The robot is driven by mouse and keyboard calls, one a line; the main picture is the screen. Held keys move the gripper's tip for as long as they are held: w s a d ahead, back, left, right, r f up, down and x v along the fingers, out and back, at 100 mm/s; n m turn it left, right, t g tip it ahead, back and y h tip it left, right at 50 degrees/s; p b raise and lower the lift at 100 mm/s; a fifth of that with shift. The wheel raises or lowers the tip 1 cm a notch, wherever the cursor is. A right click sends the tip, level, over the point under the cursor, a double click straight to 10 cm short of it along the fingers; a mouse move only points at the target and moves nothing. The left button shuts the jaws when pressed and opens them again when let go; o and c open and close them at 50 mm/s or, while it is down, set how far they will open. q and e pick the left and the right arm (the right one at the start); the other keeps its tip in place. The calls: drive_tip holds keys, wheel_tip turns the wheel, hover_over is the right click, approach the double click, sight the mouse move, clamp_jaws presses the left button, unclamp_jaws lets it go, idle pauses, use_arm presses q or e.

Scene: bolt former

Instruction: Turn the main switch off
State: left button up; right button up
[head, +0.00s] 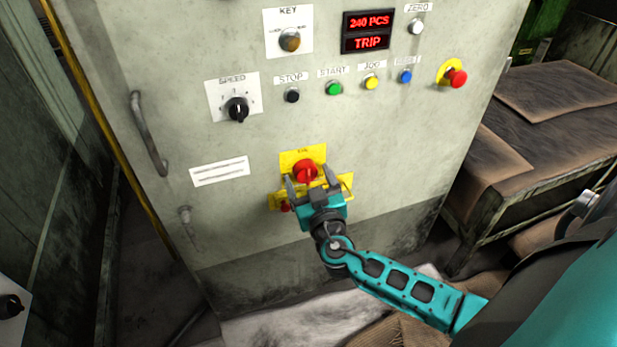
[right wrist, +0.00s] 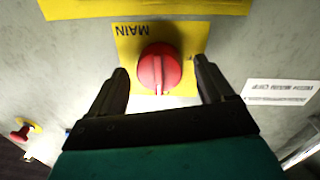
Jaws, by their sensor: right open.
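The main switch (head: 305,171) is a red rotary knob on a yellow plate, low on the grey cabinet front (head: 240,150). In the right wrist view the red knob (right wrist: 158,69) shows a raised grip bar that runs roughly up and down the picture, beside the word MAIN upside down. My right gripper (head: 311,183) is open, with its fingers pointing at the knob. In the right wrist view its fingers (right wrist: 160,80) stand on either side of the knob, with gaps showing; contact is not visible. My left gripper is not in view.
Above are a SPEED dial (head: 237,109), a KEY switch (head: 289,39), several push buttons, a red emergency stop (head: 455,78) and a display (head: 368,32) reading 240 PCS and TRIP. A door handle (head: 149,133) sticks out at left. A bench (head: 560,120) stands at right.

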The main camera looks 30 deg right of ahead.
drive_tip(key=shift+w, duration=0.25)
drive_tip(key=shift+c, duration=0.6)
drive_tip(key=c, duration=0.9)
drive_tip(key=shift+f, duration=0.1)
